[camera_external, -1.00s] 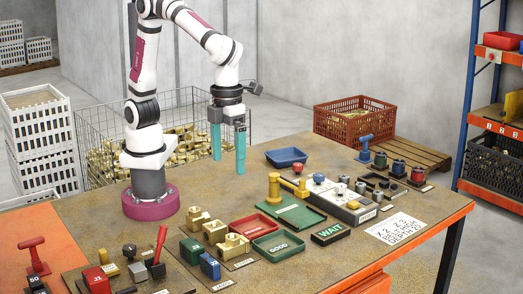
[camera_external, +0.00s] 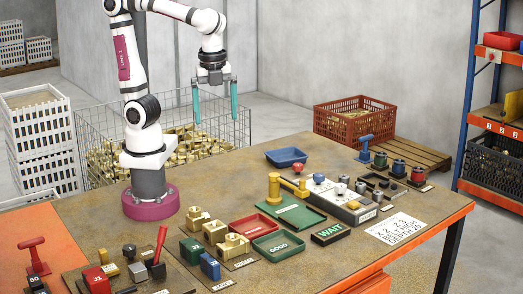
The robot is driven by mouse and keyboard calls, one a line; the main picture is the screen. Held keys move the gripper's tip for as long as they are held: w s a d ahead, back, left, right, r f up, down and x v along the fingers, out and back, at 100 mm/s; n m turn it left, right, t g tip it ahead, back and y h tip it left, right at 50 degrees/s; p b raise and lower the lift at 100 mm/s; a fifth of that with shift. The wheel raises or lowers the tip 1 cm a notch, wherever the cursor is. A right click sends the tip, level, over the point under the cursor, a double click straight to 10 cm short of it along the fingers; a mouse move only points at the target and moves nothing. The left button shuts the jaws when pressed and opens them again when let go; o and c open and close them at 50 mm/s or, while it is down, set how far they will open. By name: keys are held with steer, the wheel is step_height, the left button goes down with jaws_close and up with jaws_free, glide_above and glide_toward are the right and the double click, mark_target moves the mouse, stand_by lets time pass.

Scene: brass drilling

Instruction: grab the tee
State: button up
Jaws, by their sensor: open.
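My gripper (camera_external: 215,120) is open and empty, with its two teal fingers pointing down, high above the back of the table. Brass fittings stand in a row at the front middle of the table: one at the back (camera_external: 198,220), one in the middle (camera_external: 215,232) and one in front (camera_external: 234,245). They look like blocks with stubs; which one is the tee is too small to tell. My gripper is well above and behind them, touching nothing.
Green and blue blocks (camera_external: 209,265) sit close by the brass fittings. Right of them are a red tray (camera_external: 255,224), a green "GOOD" tray (camera_external: 278,246) and a black "WAIT" sign (camera_external: 331,233). A blue tray (camera_external: 286,157) lies farther back. The table's middle back is clear.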

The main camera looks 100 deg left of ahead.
steer(key=s+a+f+n, duration=0.6)
steer(key=s+n, duration=0.2)
steer(key=shift+a+y, duration=0.25)
steer(key=shift+y, duration=0.05)
steer(key=shift+s, duration=0.1)
steer(key=c, duration=0.4)
steer(key=shift+o, duration=0.2)
steer(key=n+t+h, duration=0.3)
steer(key=n+h, duration=1.3)
steer(key=n, duration=1)
glide_toward(233, 235)
steer(key=x, duration=0.9)
steer(key=shift+s, duration=0.1)
steer(key=shift+d, duration=0.1)
steer(key=shift+c, duration=0.2)
